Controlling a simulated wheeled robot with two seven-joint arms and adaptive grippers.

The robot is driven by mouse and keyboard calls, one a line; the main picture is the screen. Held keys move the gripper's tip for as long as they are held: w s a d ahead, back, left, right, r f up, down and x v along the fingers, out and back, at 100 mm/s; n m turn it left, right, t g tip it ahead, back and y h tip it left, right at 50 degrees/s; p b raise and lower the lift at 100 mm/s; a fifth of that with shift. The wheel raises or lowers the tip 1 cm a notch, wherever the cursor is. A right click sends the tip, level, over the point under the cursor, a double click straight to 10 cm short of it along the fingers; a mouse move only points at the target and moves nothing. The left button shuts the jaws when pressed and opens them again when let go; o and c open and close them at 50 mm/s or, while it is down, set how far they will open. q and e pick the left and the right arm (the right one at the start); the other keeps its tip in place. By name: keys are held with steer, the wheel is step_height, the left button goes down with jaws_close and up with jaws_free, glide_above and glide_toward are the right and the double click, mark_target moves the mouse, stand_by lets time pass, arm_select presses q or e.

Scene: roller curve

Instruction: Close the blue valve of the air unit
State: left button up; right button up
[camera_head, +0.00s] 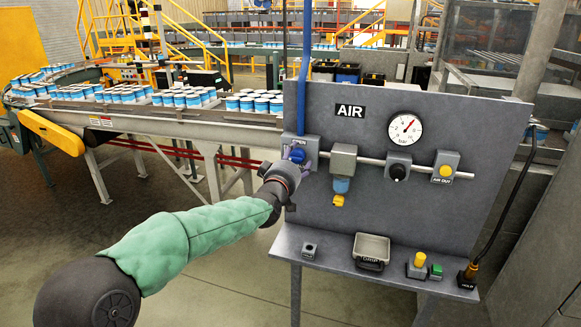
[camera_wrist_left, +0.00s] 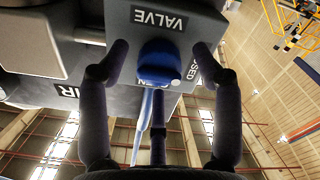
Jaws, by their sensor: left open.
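The air unit is a grey panel (camera_head: 350,110) marked AIR. Its blue valve (camera_head: 298,155) sits at the panel's upper left, below a blue hose, with an OPEN label just above it. In the left wrist view the blue valve knob (camera_wrist_left: 158,62) shows on a grey block marked VALVE, with a partly hidden CLOSED label to its right. My left gripper (camera_head: 290,162) is at the valve. My right gripper is not in view.
A pressure gauge (camera_head: 405,129), a black knob (camera_head: 397,172) and a yellow AIR OUT button (camera_head: 446,171) line the panel to the right. The shelf below holds a grey tray (camera_head: 371,247) and a yellow-topped device (camera_head: 417,265). A conveyor with cans (camera_head: 180,98) runs behind at left.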

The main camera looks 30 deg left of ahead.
arm_select(q)
steer(key=v, duration=1.1)
steer(key=shift+s, duration=0.4)
